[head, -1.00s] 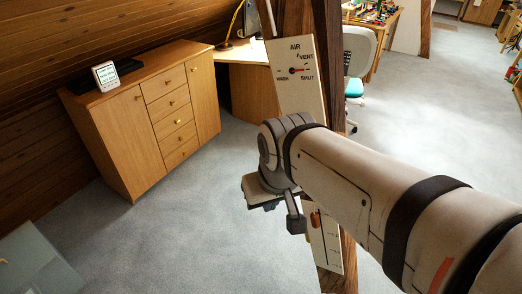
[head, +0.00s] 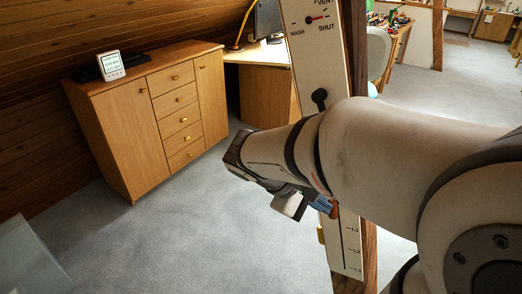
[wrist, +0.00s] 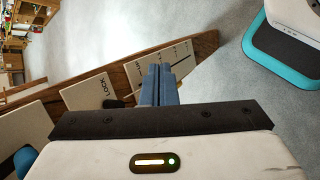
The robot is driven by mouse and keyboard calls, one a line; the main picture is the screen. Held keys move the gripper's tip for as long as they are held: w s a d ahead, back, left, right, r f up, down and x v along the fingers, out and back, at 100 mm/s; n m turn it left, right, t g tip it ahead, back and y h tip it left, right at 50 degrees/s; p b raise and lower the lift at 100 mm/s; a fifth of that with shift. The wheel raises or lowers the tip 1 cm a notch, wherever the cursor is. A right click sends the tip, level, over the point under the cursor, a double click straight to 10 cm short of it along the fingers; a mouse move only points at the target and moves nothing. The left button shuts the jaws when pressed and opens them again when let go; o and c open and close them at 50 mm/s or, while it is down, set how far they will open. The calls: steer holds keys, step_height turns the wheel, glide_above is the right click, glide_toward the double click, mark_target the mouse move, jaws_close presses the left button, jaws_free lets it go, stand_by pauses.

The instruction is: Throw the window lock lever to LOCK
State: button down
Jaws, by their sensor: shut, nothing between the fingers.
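A white lock plate (wrist: 88,92) marked LOCK is on the timber post in the wrist view. A small dark lever part (wrist: 116,102) shows beside it, partly hidden behind my gripper's body, so its setting is unclear. In the head view a black round-ended lever (head: 319,98) stands out below the air dial; its lower part is behind my arm. My gripper (wrist: 160,72) has its blue fingers together and empty, over the post near the scale plate (wrist: 170,65). In the head view the fingers (head: 321,204) show below my arm, close to a red-orange knob (head: 334,210).
The air dial plate (head: 315,40) is higher on the timber post (head: 355,50). A wooden cabinet (head: 150,120) stands at left with a small display (head: 111,65) on top. Grey carpet between is clear.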

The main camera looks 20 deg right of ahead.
steer(key=w+d+f+n+t+h+b, duration=0.1)
steer(key=w+f+n+h+b, duration=0.3)
steer(key=w+f+h+b, duration=0.55)
steer(key=w+a+f+n+t+h+b, duration=0.35)
steer(key=w+a+t+b, duration=0.35)
steer(key=b, duration=0.4)
steer(key=d+r+b, duration=0.3)
steer(key=d+r, duration=0.5)
steer(key=d, duration=0.1)
steer(key=shift+w+d+n+t+y, duration=0.25)
steer(key=shift+w+n+t+y, duration=0.05)
steer(key=shift+w+n, duration=0.1)
steer(key=shift+d+r+m, duration=0.1)
steer(key=shift+d+m, duration=0.05)
steer(key=shift+m, duration=0.1)
steer(key=shift+r+m, duration=0.2)
steer(key=shift+m, duration=0.2)
